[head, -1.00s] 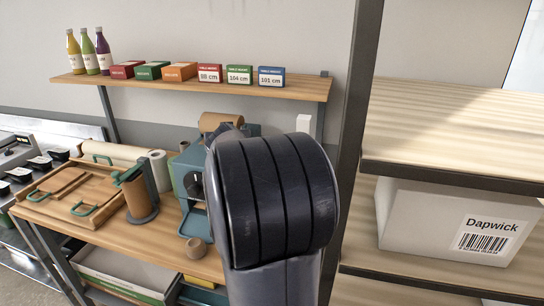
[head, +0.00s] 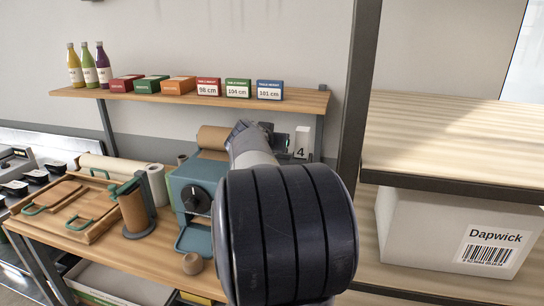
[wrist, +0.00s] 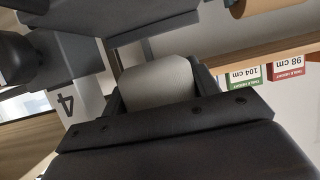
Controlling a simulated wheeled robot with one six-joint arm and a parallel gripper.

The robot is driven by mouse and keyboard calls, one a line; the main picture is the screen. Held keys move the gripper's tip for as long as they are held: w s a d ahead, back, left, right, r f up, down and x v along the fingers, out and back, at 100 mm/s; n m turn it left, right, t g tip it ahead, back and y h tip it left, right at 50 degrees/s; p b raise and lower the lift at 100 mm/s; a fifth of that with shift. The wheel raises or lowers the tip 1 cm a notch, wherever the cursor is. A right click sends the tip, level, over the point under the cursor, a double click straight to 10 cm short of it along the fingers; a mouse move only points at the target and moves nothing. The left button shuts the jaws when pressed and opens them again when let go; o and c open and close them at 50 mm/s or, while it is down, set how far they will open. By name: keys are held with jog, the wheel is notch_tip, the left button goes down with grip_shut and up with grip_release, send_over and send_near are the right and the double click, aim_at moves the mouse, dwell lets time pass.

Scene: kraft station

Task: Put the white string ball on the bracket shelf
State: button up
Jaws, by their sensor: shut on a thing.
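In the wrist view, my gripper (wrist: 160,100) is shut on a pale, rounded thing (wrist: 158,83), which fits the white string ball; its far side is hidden. In the head view my arm hides the ball and most of the gripper. The wooden wall shelf (head: 150,99), which looks like the bracket shelf, runs above the bench at the left. It holds three bottles (head: 88,66) at its left end and a row of small boxes. Its right end looks clear. My wrist is near and below that right end.
A box marked 104 cm (head: 238,88) and one marked 101 cm (head: 270,90) stand on the shelf. A white card with a 4 (head: 302,142) is near its right post. A dark upright (head: 357,110) and a rack with a Dapwick carton (head: 440,230) stand at the right.

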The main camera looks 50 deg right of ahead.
jog(key=shift+f, duration=1.85)
jog(key=shift+f+b, duration=0.25)
jog(key=shift+b, duration=0.3)
jog(key=o, duration=0.7)
jog(key=shift+r, duration=0.1)
jog(key=shift+r, duration=0.1)
jog(key=shift+a+r+p, duration=0.15)
jog(key=shift+p, duration=0.2)
jog(key=b+v, duration=0.3)
jog(key=v, duration=0.8)
jog(key=shift+s+a, duration=0.3)
jog(key=shift+d, duration=0.15)
